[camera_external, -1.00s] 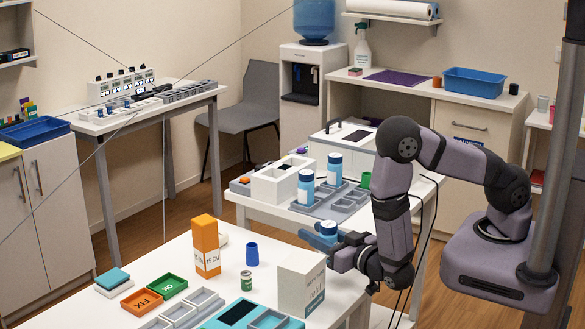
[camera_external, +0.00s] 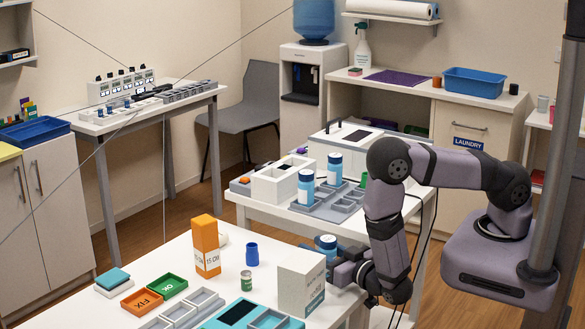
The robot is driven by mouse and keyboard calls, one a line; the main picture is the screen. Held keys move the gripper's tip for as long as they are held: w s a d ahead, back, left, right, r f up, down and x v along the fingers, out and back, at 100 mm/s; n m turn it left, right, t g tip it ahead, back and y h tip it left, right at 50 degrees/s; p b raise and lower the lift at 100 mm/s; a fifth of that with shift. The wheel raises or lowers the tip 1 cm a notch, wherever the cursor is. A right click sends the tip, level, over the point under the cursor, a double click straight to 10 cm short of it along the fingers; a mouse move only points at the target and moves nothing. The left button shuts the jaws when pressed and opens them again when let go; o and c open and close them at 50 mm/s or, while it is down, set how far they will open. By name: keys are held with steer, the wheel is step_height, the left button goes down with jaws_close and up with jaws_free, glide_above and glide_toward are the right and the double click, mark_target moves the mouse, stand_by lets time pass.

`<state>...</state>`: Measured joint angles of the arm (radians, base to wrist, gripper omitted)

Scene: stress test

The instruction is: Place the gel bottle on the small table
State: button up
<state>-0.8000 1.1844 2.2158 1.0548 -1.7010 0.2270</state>
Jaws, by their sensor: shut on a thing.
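My gripper (camera_external: 332,247) is shut on a blue-and-white bottle (camera_external: 327,241), probably the gel bottle. Its blue top shows; the fingers hide most of the rest. It is behind the white box on the near white table (camera_external: 210,285), by the gap to the middle white table (camera_external: 262,212). I cannot tell whether it touches a surface, or which table is the small one. Two similar bottles with blue caps stand upright in the grey tray on the middle table, one at the back (camera_external: 334,172) and one at the front (camera_external: 305,190).
A white box (camera_external: 298,282) stands close to my gripper on the near table. An orange box (camera_external: 206,248), a blue cup (camera_external: 252,254) and a small green can (camera_external: 246,281) stand left of it. A grey compartment tray (camera_external: 335,204) lies on the middle table.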

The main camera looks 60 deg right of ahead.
steer(key=shift+f, duration=0.15)
steer(key=o, duration=1.2)
steer(key=shift+v, duration=1.85)
steer(key=shift+o, duration=0.6)
steer(key=shift+s+a, duration=0.15)
steer(key=shift+s, duration=0.5)
